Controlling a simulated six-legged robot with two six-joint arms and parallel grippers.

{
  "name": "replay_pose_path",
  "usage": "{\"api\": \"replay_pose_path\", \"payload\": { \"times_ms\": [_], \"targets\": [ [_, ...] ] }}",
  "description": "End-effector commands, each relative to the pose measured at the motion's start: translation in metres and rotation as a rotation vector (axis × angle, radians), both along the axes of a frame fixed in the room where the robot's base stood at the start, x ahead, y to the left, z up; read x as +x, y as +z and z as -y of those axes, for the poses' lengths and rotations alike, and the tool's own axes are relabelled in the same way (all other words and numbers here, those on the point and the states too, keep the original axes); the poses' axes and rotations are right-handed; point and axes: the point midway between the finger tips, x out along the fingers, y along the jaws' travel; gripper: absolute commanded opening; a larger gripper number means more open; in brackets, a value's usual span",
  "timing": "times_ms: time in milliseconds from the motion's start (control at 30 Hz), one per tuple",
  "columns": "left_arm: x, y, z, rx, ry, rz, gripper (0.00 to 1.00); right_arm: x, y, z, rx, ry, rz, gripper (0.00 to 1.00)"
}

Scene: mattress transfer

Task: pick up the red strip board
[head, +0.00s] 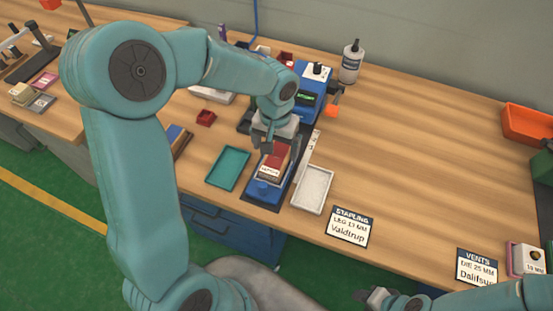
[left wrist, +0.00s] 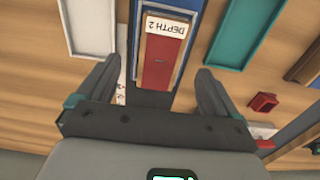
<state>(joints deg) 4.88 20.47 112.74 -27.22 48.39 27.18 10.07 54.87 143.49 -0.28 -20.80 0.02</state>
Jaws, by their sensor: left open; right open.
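The red strip board (head: 277,158) lies in a blue holder (head: 262,190) near the front of the bench, with a pale label at its near end. In the left wrist view the red board (left wrist: 158,62) shows between my fingers, its label reading "DEPTH 2". My left gripper (head: 266,143) is open above the board; in the left wrist view its fingers (left wrist: 157,76) stand apart on either side of it. I cannot tell the exact gap in height. My right gripper (head: 372,297) is open at the bottom edge, away from the board.
A teal tray (head: 228,169) is left of the holder and a white tray (head: 313,190) right of it. A blue device (head: 314,90) and a bottle (head: 351,62) stand behind. Sign cards (head: 349,227) line the front edge. The bench's right middle is clear.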

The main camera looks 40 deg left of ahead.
Motion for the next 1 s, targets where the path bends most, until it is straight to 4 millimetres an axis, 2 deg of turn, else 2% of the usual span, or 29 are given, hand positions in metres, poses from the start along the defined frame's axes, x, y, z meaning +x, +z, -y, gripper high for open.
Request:
{"api": "replay_pose_path", "payload": {
  "times_ms": [167,400,700,767,900,1000],
  "targets": [
    [0.002,-0.014,-0.001,-0.001,0.000,-0.003,0.94,0.000,0.002,0.000,0.000,0.000,0.000,0.43],
    [0.005,-0.051,-0.003,-0.001,-0.001,-0.003,0.94,0.000,0.007,0.000,0.000,0.000,0.000,0.43],
    [0.006,-0.058,-0.003,-0.001,0.000,0.000,0.94,0.000,0.007,0.000,0.000,0.000,0.000,0.43],
    [0.006,-0.058,-0.003,-0.001,0.000,0.000,0.77,0.000,0.007,0.000,0.000,0.000,0.000,0.43],
    [0.006,-0.057,-0.003,-0.001,0.000,0.000,0.32,0.000,0.007,0.000,0.000,0.000,0.000,0.43],
    [0.006,-0.057,-0.003,-0.001,0.000,0.001,0.30,0.000,0.007,0.000,0.000,0.000,0.000,0.43]
  ]
}}
